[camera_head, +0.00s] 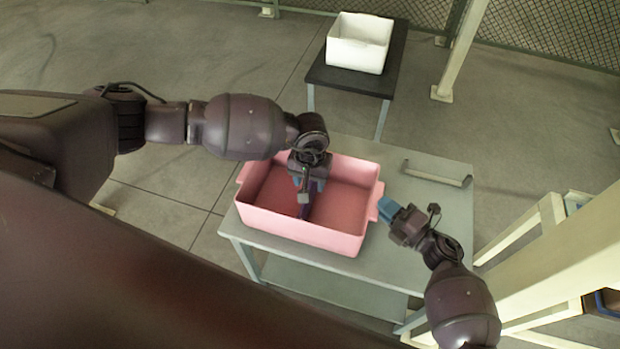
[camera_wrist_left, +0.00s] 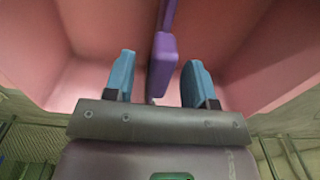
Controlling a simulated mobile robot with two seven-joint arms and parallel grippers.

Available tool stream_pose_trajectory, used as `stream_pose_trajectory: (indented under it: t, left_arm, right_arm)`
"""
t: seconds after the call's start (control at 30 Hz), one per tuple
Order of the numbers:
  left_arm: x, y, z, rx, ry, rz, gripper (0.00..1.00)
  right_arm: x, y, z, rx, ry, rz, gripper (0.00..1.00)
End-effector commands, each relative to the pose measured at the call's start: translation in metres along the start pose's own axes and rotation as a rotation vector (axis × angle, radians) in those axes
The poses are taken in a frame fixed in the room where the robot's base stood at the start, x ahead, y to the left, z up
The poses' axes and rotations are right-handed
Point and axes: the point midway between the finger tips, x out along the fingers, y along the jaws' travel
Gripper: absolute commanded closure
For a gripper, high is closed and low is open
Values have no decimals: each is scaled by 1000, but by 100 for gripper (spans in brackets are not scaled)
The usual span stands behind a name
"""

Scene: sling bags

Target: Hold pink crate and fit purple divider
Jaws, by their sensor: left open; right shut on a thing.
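The pink crate (camera_head: 310,234) sits on a grey table. The purple divider (camera_head: 307,211) stands inside the crate, near its middle, partly hidden under my left gripper in the head view. My left gripper (camera_head: 310,184) is over the crate and open. In the left wrist view the divider (camera_wrist_left: 162,62) lies between the blue fingertips of the left gripper (camera_wrist_left: 158,82), with a gap on each side. My right gripper (camera_head: 384,209) is shut on the tab on the crate's right side. The divider's lower edge and its fit in the crate are hard to see.
The grey table (camera_head: 425,220) has a metal handle-like rack (camera_head: 437,176) at its back right. A white bin (camera_head: 360,43) stands on a dark side table (camera_head: 340,80) behind. A pale frame stands at the right. The table's back right is mostly clear.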

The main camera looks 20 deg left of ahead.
Motion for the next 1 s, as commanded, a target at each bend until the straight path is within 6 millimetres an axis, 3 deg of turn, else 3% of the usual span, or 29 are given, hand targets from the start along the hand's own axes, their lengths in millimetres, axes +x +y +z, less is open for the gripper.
stream_pose_trajectory:
  t: [0.23,0.7,1.0]
  left_arm:
    - [-11,0,-1,1,2,1,49]
    - [-94,0,-1,2,3,0,49]
    - [-119,0,0,0,0,0,49]
  right_arm:
    - [0,0,0,0,0,0,100]
    - [0,0,0,0,0,0,100]
    - [0,0,0,0,0,0,100]
